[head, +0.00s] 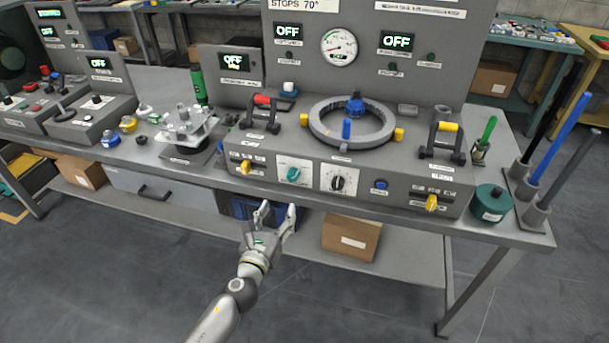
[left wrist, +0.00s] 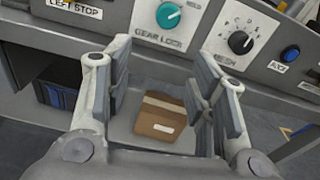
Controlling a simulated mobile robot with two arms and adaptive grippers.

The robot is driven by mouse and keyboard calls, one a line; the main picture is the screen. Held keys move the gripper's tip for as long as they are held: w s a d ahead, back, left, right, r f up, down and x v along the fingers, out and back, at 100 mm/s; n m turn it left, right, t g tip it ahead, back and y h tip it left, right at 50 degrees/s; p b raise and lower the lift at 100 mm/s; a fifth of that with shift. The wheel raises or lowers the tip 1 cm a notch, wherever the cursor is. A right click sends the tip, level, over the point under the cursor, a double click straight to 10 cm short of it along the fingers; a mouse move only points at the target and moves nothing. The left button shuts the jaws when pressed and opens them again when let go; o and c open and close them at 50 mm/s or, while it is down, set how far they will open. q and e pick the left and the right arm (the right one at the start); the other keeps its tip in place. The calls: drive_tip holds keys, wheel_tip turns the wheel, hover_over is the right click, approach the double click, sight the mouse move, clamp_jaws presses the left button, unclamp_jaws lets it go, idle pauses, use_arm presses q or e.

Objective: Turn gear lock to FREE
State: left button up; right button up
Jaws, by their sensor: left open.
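The gear lock knob (head: 293,175) is a teal dial on a white plate on the front of the grey chassis (head: 262,165). It also shows in the left wrist view (left wrist: 169,15), above the label GEAR LOCK. Its white pointer mark points to the upper right there. My left gripper (head: 275,211) is open and empty, in front of the bench edge, below and a little left of the knob. In the left wrist view its fingers (left wrist: 160,85) stand apart below the knob, not touching it. My right gripper is not in view.
A black MESH knob (head: 338,182) is just right of the gear lock, with a blue button (head: 381,184) beyond it. Yellow knobs (head: 246,167) sit at the chassis ends. A cardboard box (head: 351,236) stands on the lower shelf. The space before the bench is clear.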

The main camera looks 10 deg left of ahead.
sight(291, 177)
use_arm(q)
drive_tip(key=shift+m+t, duration=0.3)
drive_tip(key=shift+m, duration=0.3)
drive_tip(key=w, duration=0.3)
drive_tip(key=w+r, duration=0.1)
drive_tip(key=w, duration=0.2)
drive_tip(key=w+r, duration=0.1)
drive_tip(key=w, duration=0.2)
drive_tip(key=shift+w+d+r+b, duration=0.25)
drive_tip(key=shift+w+b, duration=0.05)
drive_tip(key=shift+b, duration=0.05)
drive_tip(key=shift+w, duration=0.8)
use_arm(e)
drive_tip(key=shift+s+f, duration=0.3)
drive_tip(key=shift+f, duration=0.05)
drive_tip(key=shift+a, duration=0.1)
use_arm(q)
drive_tip(key=c, duration=1)
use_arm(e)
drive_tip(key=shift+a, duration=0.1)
